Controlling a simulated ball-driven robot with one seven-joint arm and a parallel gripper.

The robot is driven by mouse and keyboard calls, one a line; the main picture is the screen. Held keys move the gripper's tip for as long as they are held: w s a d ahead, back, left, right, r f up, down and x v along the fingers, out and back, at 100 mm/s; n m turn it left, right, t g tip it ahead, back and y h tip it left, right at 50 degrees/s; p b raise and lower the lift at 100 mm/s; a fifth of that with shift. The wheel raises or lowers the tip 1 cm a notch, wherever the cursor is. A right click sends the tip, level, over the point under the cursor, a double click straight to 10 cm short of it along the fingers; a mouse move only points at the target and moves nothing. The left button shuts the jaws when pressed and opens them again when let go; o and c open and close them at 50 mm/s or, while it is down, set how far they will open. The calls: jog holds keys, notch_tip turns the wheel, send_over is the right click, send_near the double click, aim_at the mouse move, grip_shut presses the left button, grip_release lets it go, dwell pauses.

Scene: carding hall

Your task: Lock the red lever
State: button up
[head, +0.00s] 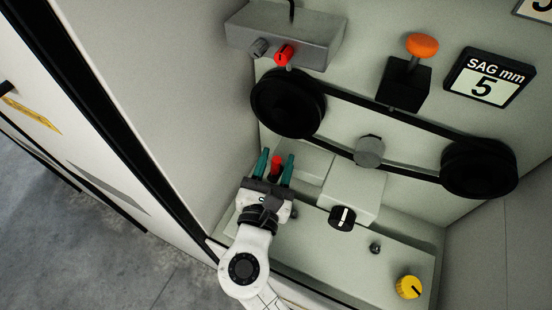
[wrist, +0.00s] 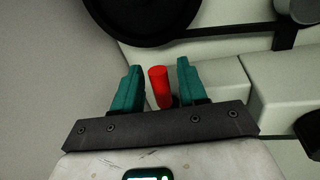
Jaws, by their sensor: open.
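The red lever (head: 276,164) is a short red upright cylinder low on the left of the machine panel. It also shows in the wrist view (wrist: 160,86), tilted slightly, with its base hidden behind my gripper's dark bar. My gripper (head: 277,156) is open, with its two teal fingers on either side of the lever. In the wrist view my gripper (wrist: 158,68) shows a gap between the lever and each finger, wider on the right. Whether the lever's foot touches anything of the gripper cannot be seen.
Above are a grey box (head: 310,38) with a red knob (head: 284,55), and two black pulleys (head: 288,104) (head: 479,168) joined by a belt. A black-and-white knob (head: 342,218), a yellow knob (head: 408,287) and an orange-topped plunger (head: 422,46) lie right. A side wall stands close left.

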jog(key=shift+w, duration=0.15)
grip_shut()
dwell(0.4)
